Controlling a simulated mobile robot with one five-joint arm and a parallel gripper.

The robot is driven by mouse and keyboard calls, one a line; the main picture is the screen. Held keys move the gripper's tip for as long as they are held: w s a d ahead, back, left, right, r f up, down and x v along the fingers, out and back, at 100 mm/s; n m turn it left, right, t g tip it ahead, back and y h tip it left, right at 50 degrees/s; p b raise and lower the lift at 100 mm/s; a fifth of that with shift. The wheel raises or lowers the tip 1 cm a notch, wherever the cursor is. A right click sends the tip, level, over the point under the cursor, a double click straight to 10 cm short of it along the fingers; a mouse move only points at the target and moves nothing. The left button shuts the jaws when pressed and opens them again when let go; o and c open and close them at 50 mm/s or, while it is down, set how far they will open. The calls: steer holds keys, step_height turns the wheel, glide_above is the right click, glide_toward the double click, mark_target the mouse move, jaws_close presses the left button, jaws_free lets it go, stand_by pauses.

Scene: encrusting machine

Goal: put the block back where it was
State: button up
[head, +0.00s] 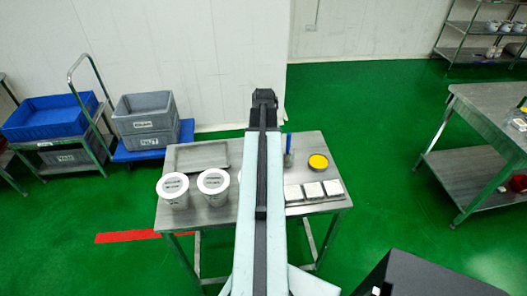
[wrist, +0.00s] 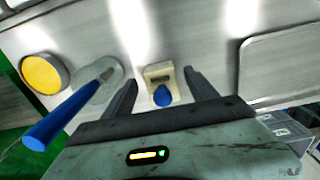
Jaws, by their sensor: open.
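A small cream block-like piece (wrist: 158,70) with a dark slot and a blue rounded part (wrist: 162,96) lies on the metal table, seen in the wrist view. It appears between the two fingers of my gripper (wrist: 160,78), with a gap on both sides. My gripper is open, and I cannot tell its height above the piece. In the head view my gripper (head: 264,97) is at the arm's far end, and my arm hides the piece. Three white blocks (head: 313,190) sit in a row at the table's right front.
Two white lidded tubs (head: 213,181) stand left of my arm; a third is mostly hidden. A grey tray (head: 202,155) lies behind them. A blue-handled scraper (wrist: 60,115) and a yellow-topped round tin (wrist: 43,73) are left of my gripper in the wrist view.

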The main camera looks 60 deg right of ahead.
step_height(320, 180, up, 9)
steer(key=p, duration=0.7)
steer(key=shift+p, duration=0.3)
